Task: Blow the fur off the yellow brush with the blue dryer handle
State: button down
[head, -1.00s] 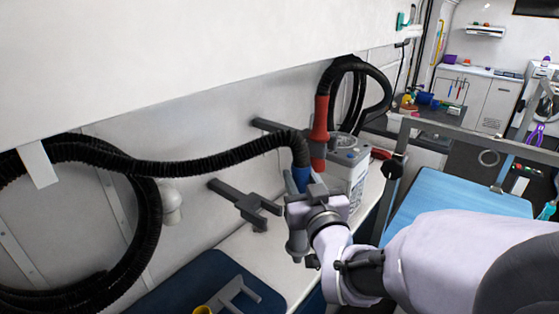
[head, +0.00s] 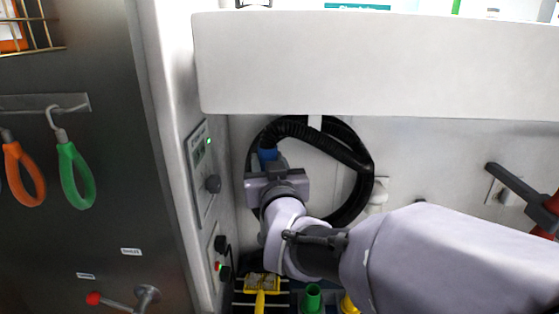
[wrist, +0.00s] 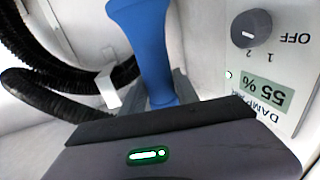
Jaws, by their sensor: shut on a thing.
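The blue dryer handle (head: 267,156) is in my gripper (head: 272,180), in front of the left wall panel in the head view. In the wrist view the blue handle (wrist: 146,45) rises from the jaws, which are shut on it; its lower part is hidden. A black hose loops behind it. The yellow brush (head: 261,286) lies low in the head view, below my gripper. Greyish fur shows on its head, and its yellow handle points toward the bottom edge. My gripper is above the brush and apart from it.
A wall panel (head: 203,170) with a dial and a lit display stands left of my gripper. The coiled black hose (head: 362,185) hangs behind. A green container (head: 312,298) and a yellow one (head: 349,305) stand right of the brush. A white cabinet (head: 380,65) overhangs above.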

jog(key=shift+a, duration=0.25)
jog(key=shift+d+f+b, duration=0.1)
jog(key=shift+f+b, duration=1.7)
jog(key=shift+f, duration=1.2)
jog(key=shift+w, duration=0.1)
jog(key=shift+w+r+b, duration=0.1)
jog(key=shift+w+b, duration=0.25)
jog(key=shift+w, duration=0.45)
jog(key=shift+w+b, duration=0.4)
jog(key=shift+w, duration=0.35)
dwell(1.4)
